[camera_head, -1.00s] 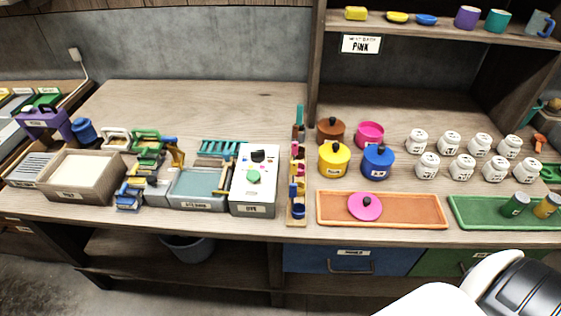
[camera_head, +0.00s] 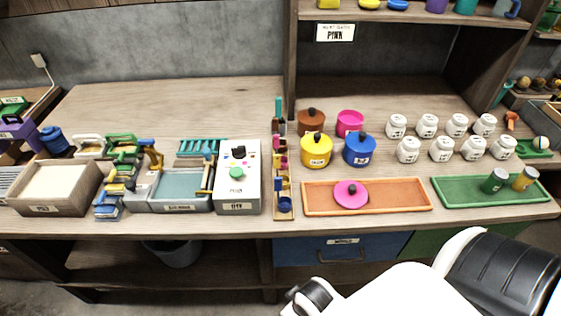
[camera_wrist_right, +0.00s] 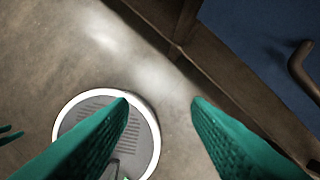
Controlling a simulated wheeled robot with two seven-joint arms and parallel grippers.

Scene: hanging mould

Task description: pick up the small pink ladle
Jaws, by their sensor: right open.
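A narrow wooden rack (camera_head: 283,209) stands upright on the counter in the head view and holds several small coloured utensils. A small pink piece (camera_head: 280,144) shows in its upper part and may be the pink ladle; its shape is too small to tell. My right gripper (camera_wrist_right: 160,101) is open and empty in the right wrist view, low over the floor beside the cabinet front. The gripper itself does not show in the head view. A small teal shape at the left edge of the wrist view may be my left gripper (camera_wrist_right: 9,134).
A grey machine box (camera_head: 239,190) stands left of the rack. An orange tray (camera_head: 400,195) with a pink lid (camera_head: 351,194) lies to its right. Yellow (camera_head: 316,152) and blue (camera_head: 359,152) pots stand behind the tray. A blue drawer (camera_head: 385,246) is below the counter.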

